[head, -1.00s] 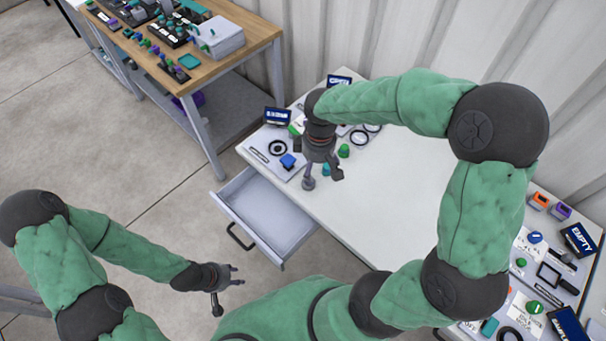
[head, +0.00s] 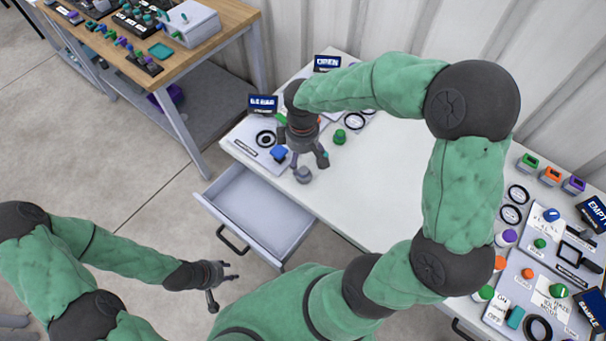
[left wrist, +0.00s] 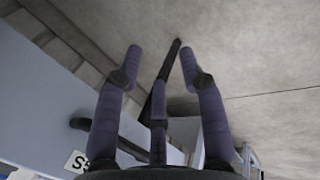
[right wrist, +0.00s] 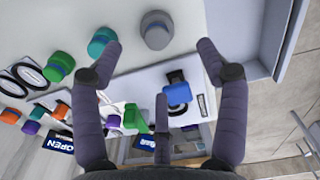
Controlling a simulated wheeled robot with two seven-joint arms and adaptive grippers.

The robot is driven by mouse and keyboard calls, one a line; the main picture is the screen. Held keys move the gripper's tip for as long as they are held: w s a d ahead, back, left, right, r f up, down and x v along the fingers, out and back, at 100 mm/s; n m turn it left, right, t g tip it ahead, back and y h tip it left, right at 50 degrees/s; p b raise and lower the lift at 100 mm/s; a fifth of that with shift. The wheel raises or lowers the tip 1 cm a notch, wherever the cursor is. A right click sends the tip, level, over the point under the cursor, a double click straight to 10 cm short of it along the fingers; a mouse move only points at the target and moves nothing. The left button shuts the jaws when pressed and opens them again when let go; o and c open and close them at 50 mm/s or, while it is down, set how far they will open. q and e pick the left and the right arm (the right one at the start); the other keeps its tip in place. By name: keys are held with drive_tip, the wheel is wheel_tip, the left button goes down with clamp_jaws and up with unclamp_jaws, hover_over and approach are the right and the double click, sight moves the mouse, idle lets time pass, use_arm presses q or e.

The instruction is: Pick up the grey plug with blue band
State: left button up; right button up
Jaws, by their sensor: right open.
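A grey plug (head: 302,175) stands on the white table near its front edge, by the open drawer. It also shows in the right wrist view (right wrist: 156,32), from above; I cannot make out a blue band. My right gripper (head: 307,163) is above and around the plug's near area. In the right wrist view its open fingers (right wrist: 159,46) spread to either side of the plug, which looks untouched. A teal plug (right wrist: 102,41) is close to the left fingertip in that view. My left gripper (head: 228,277) is open and empty over the floor, fingers apart in the left wrist view (left wrist: 160,52).
A blue knob (right wrist: 177,94) sits on a plate behind the grey plug. A green plug (head: 339,137) stands to the right. An open drawer (head: 262,213) juts out from the table's front. The table middle (head: 385,170) is clear.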

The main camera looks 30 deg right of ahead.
sight(302, 169)
wheel_tip(302, 169, down, 4)
drive_tip(key=shift+r+b, duration=0.2)
drive_tip(key=shift+b, duration=0.25)
drive_tip(key=shift+w+d+f+b, duration=0.15)
drive_tip(key=shift+f+b, duration=1.15)
drive_tip(key=shift+f, duration=1.25)
drive_tip(key=c, duration=1.2)
